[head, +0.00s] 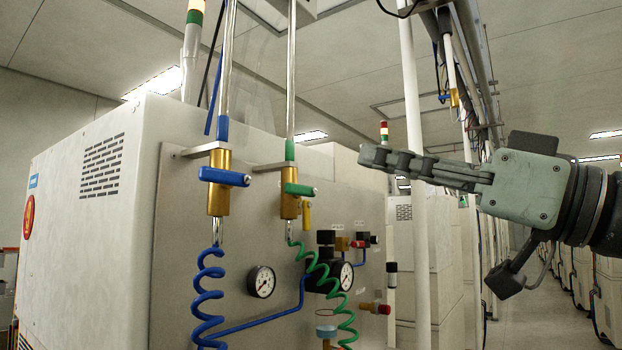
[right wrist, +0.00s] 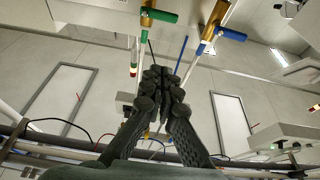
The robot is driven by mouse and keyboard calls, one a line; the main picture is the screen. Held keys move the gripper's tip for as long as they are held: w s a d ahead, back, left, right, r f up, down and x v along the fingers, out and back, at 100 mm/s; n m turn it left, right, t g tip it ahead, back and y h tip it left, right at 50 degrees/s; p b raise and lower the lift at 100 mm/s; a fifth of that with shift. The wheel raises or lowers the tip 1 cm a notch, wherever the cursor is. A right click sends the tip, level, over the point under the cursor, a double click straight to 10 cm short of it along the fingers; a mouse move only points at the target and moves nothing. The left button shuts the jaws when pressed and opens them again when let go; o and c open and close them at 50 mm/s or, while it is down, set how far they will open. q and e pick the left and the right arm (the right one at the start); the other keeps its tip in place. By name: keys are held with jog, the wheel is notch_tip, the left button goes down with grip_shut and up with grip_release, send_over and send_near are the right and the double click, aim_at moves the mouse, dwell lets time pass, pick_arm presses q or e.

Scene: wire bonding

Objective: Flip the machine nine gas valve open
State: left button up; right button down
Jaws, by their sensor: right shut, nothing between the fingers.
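On the machine's side panel, two brass valves hang on metal pipes. The blue-handled valve (head: 224,177) is at the left, its handle lying crosswise to the pipe. The green-handled valve (head: 298,189) is to its right, its handle also crosswise. Both show in the right wrist view, the green handle (right wrist: 160,15) left of the blue handle (right wrist: 231,34). My right gripper (head: 372,157) is shut and empty, pointing left, to the right of the green valve and a little above its handle, apart from both valves. My left gripper is not in view.
A blue coiled hose (head: 208,297) and a green coiled hose (head: 325,280) hang below the valves. Pressure gauges (head: 261,281) sit on the panel. A white vertical pole (head: 413,120) stands behind my right gripper. An aisle (head: 535,315) runs back at the right.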

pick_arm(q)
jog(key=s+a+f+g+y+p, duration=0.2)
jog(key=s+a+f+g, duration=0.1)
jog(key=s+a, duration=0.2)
pick_arm(e)
notch_tip(320, 180, up, 4)
jog(key=f, duration=0.1)
send_over(301, 190)
jog(key=s+d, duration=0.1)
jog(key=s, duration=0.1)
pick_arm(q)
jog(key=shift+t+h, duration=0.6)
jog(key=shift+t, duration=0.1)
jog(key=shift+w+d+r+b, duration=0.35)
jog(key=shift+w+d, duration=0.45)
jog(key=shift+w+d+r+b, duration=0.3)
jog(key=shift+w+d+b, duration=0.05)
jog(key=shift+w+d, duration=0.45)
pick_arm(e)
jog(key=shift+w+d+f, duration=0.1)
jog(key=shift+w+f, duration=0.05)
jog(key=shift+f, duration=1.7)
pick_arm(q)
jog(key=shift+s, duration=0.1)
